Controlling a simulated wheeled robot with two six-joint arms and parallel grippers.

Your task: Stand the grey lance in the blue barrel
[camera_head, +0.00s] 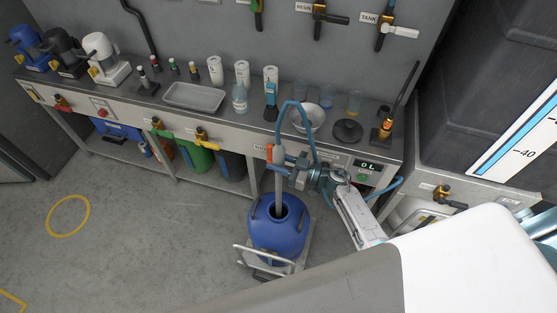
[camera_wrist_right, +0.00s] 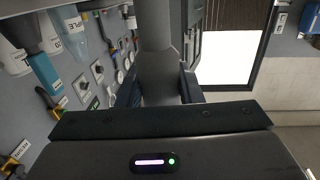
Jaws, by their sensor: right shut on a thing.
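The grey lance (camera_head: 279,189) is upright, with a blue hose (camera_head: 284,113) looping from its top. My right gripper (camera_head: 280,168) is shut on the lance near its upper part. In the right wrist view the lance (camera_wrist_right: 156,45) runs up between the two dark fingers (camera_wrist_right: 158,92). My left gripper is not in view.
The barrel is on a small white trolley (camera_head: 268,263). The workbench (camera_head: 215,130) behind carries a metal tray (camera_head: 194,97), bottles and a white bowl (camera_head: 309,118). A green container (camera_head: 197,158) stands under it. The floor left of the barrel is clear.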

